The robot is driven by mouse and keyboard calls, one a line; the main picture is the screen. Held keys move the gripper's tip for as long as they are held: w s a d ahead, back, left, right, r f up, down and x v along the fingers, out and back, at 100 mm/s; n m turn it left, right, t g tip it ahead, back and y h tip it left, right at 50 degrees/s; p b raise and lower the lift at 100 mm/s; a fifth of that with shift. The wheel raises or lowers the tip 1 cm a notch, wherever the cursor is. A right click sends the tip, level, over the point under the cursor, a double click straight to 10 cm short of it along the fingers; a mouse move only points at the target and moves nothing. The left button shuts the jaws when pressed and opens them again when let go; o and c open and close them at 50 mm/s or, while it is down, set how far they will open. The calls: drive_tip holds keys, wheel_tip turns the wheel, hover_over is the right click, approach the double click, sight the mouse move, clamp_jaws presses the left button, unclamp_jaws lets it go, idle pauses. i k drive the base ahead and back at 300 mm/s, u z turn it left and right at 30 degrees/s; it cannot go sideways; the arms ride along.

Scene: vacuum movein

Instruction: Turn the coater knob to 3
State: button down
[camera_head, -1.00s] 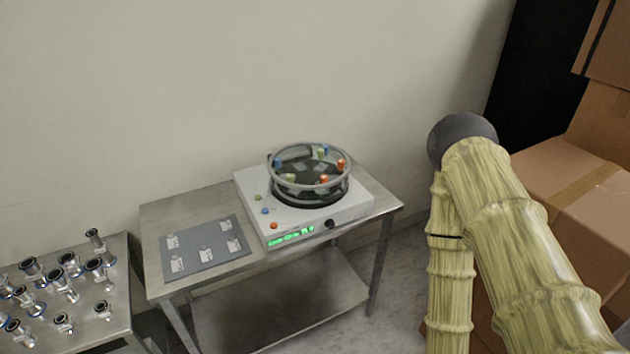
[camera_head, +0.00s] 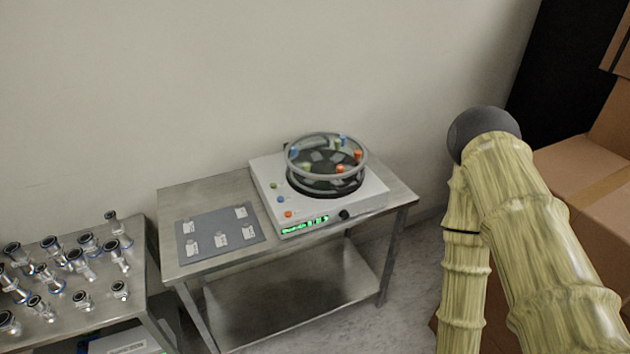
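The coater (camera_head: 378,189) is a white box with a round, clear-walled bowl (camera_head: 327,165) on top. It stands on the right part of a metal table. Its black knob (camera_head: 344,215) is on the front face, right of a green lit display (camera_head: 305,224). The knob's setting is too small to read. Green, blue and orange buttons sit on the left of the top. My arm, in a yellowish ribbed cover, rises at the right, apart from the coater. My gripper is not in view.
A grey mat (camera_head: 207,243) with several small labelled pieces lies on the left of the metal table (camera_head: 180,203). A second table (camera_head: 140,290) at far left holds several metal pipe fittings. Cardboard boxes (camera_head: 575,180) stand at the right, behind my arm. A wall is behind.

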sight(344, 215)
drive_tip(key=k, duration=0.5)
drive_tip(key=z, duration=1.55)
drive_tip(key=i, duration=0.85)
drive_tip(key=u, duration=1.9)
